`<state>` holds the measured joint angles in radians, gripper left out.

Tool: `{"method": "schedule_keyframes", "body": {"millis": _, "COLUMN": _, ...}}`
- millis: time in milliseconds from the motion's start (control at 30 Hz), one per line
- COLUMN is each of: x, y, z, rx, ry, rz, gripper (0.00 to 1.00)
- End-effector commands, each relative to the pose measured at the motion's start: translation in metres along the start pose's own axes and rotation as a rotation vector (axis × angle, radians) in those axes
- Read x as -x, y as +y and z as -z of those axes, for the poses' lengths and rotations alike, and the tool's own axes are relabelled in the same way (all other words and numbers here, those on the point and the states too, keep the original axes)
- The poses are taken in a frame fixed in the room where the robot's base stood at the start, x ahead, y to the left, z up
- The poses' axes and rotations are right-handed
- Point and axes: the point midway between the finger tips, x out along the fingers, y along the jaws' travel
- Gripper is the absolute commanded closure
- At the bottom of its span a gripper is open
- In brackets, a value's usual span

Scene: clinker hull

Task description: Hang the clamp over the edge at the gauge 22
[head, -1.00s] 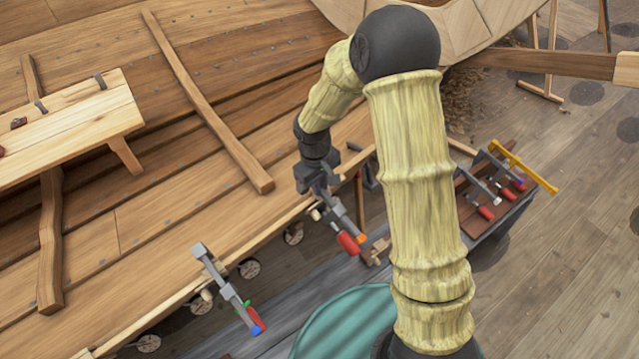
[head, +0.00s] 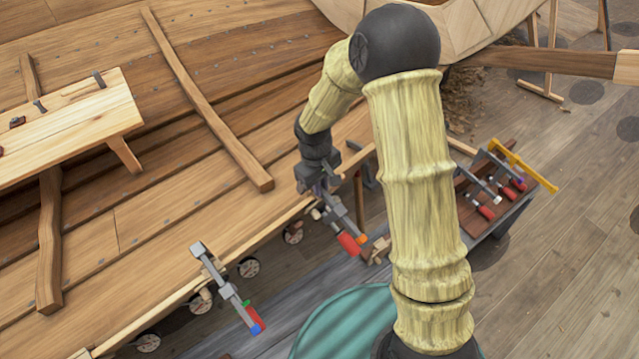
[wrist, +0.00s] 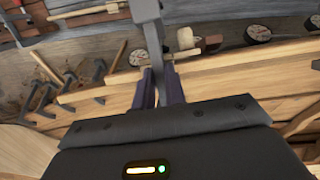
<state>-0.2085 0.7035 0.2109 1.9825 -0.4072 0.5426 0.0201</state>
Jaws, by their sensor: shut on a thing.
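My gripper (head: 319,187) is at the plank edge of the hull, shut on a clamp (head: 343,224) with a grey bar, a red handle and an orange end. In the wrist view the dark fingers (wrist: 159,88) close on the clamp's grey bar (wrist: 153,35). The clamp slants down outside the edge; I cannot tell if its jaw is over the edge or touching it.
Another clamp (head: 228,288), with a red, green and blue end, hangs on the edge to the left. A tool tray (head: 465,217) with several red-handled clamps stands at right. A plank bench (head: 75,128) stands on the hull at left.

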Motion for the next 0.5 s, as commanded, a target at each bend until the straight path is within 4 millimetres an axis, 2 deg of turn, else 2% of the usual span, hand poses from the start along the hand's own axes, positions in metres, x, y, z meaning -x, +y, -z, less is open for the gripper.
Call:
{"method": "schedule_keyframes", "body": {"millis": 167, "x": -0.0003, "y": 0.0003, "z": -0.0020, "rx": -0.001, "ry": -0.002, "rz": 0.000, "gripper": 1.00}}
{"method": "schedule_keyframes", "body": {"millis": 200, "x": -0.0003, "y": 0.0003, "z": -0.0021, "rx": -0.001, "ry": -0.002, "rz": 0.000, "gripper": 0.82}}
{"method": "schedule_keyframes", "body": {"millis": 300, "x": -0.0004, "y": 0.0002, "z": -0.0021, "rx": -0.001, "ry": -0.003, "rz": 0.000, "gripper": 0.62}}
{"method": "schedule_keyframes", "body": {"millis": 500, "x": -0.0007, "y": 0.0001, "z": -0.0020, "rx": 0.000, "ry": -0.002, "rz": 0.000, "gripper": 0.62}}
